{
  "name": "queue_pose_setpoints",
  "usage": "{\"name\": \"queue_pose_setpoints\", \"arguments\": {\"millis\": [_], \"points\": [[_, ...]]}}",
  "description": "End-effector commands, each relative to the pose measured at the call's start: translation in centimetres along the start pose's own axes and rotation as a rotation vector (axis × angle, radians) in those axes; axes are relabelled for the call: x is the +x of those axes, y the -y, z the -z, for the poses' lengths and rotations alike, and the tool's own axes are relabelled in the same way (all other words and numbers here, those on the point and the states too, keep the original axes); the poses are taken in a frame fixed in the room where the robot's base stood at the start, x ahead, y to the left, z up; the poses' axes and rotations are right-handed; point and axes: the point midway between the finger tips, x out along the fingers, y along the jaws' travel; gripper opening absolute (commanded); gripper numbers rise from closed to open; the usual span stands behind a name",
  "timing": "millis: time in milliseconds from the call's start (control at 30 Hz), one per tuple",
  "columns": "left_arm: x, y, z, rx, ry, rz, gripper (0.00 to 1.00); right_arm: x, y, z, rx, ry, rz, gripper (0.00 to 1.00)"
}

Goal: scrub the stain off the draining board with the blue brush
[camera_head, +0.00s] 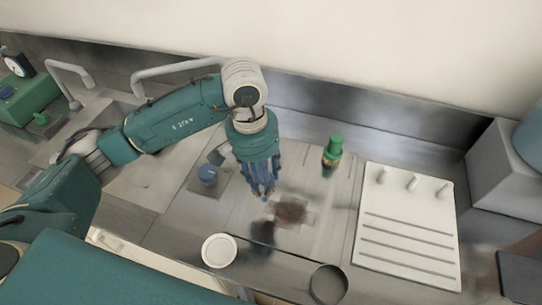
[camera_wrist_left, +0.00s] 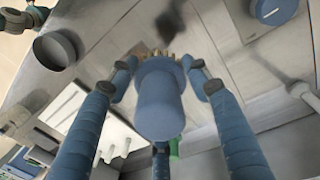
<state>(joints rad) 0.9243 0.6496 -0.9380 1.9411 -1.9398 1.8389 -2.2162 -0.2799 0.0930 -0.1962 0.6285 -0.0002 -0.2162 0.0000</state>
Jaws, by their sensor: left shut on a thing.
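My left gripper (camera_head: 263,192) comes down over the draining board (camera_head: 200,222), with its fingers pointing downward. In the left wrist view its fingers (camera_wrist_left: 160,95) are closed around the blue brush (camera_wrist_left: 160,108), a blue cylinder with tan bristles at its far end. In the head view the brush is mostly hidden by the fingers. The brown stain (camera_head: 290,211) lies on the board just right of and below the fingertips. I cannot tell whether the bristles touch the board. My right gripper is not in view.
A green-capped bottle (camera_head: 332,155) stands right of the gripper. A white slotted rack (camera_head: 405,228) lies farther right. A white round dish (camera_head: 219,250) and a dark round container (camera_head: 328,284) are at the front. A blue-topped item (camera_head: 207,174) is left. Taps (camera_head: 180,72) stand behind.

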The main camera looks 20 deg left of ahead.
Motion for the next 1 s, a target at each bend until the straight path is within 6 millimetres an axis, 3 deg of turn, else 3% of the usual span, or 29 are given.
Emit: {"name": "queue_pose_setpoints", "arguments": {"millis": [33,100,333,700,1000], "points": [[-0.7,-0.5,0.3,0.018,0.007,0.033,0.27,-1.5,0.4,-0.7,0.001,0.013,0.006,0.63],[-0.3,-0.7,0.6,0.034,0.01,0.065,0.27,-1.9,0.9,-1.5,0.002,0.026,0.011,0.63],[1.5,-0.6,0.7,0.044,0.014,0.085,0.27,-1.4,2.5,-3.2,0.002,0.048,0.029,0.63],[5.0,-0.2,0.7,0.042,0.013,0.082,0.27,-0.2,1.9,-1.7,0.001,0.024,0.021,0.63],[5.2,-0.2,0.7,0.043,0.011,0.082,0.27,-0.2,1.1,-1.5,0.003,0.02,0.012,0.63]]}}
